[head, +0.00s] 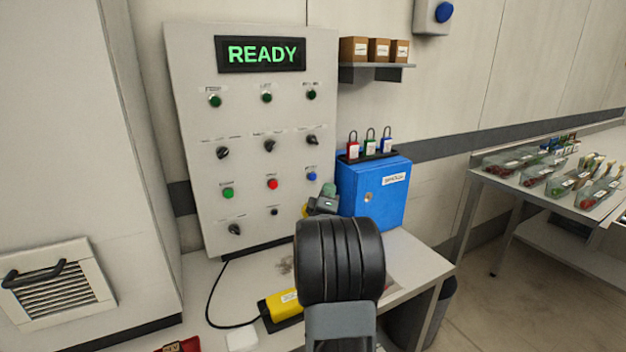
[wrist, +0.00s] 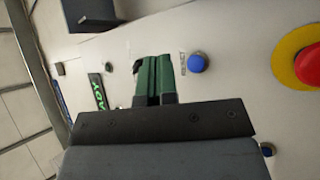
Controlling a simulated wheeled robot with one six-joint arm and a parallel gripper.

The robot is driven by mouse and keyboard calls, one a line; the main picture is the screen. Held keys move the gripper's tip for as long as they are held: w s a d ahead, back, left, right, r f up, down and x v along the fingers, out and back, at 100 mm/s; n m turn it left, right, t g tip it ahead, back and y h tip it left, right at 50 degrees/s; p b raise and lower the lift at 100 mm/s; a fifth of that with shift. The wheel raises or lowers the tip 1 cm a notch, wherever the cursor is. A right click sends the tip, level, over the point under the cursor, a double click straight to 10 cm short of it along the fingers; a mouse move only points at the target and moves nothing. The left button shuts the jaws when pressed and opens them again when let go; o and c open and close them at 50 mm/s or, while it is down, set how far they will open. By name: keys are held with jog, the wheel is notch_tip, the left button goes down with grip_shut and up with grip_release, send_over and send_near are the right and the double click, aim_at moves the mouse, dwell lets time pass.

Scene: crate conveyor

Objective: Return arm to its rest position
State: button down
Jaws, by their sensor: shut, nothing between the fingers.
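My gripper shows in the wrist view, with its green fingers (wrist: 154,78) close together and nothing held between them. In the head view my arm covers the middle, and the gripper is small and mostly hidden beyond it, by the lower right of the control panel (head: 190,110). The panel's display (head: 260,54) reads READY in green. The fingers point toward the panel face. A blue button (wrist: 198,63) shows just right of the fingers in the wrist view; I cannot tell whether they touch the panel.
A red button on a yellow ring (wrist: 283,60) is at the wrist view's right edge. A blue box (head: 372,193) with padlocks stands right of the panel. A yellow device (head: 280,304) with a black cable lies on the bench (head: 425,258). A side table (head: 530,190) holds bins.

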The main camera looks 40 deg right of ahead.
dwell(0.7)
jog(key=w+a+r+t+y+p, duration=0.1)
jog(key=w+a+r+y+p, duration=0.15)
jog(key=a+y, duration=0.2)
jog(key=w+a+r+t+y+p, duration=0.1)
jog(key=w+a+r+y+p, duration=0.15)
jog(key=a, duration=0.35)
jog(key=s+a+g+y+p, duration=0.2)
jog(key=a+y+p, duration=0.6)
jog(key=a, duration=0.7)
jog(key=s+a+m+g+y+p, duration=0.2)
jog(key=s+a+g+y+p, duration=0.2)
jog(key=s+a+g, duration=0.4)
jog(key=s+a+p, duration=0.1)
jog(key=s+a, duration=0.4)
jog(key=s, duration=0.4)
jog(key=shift+s+a+r+m+g+y+p, duration=0.15)
jog(key=shift+a+r+m+g+y+p, duration=0.15)
jog(key=shift+a+m, duration=0.1)
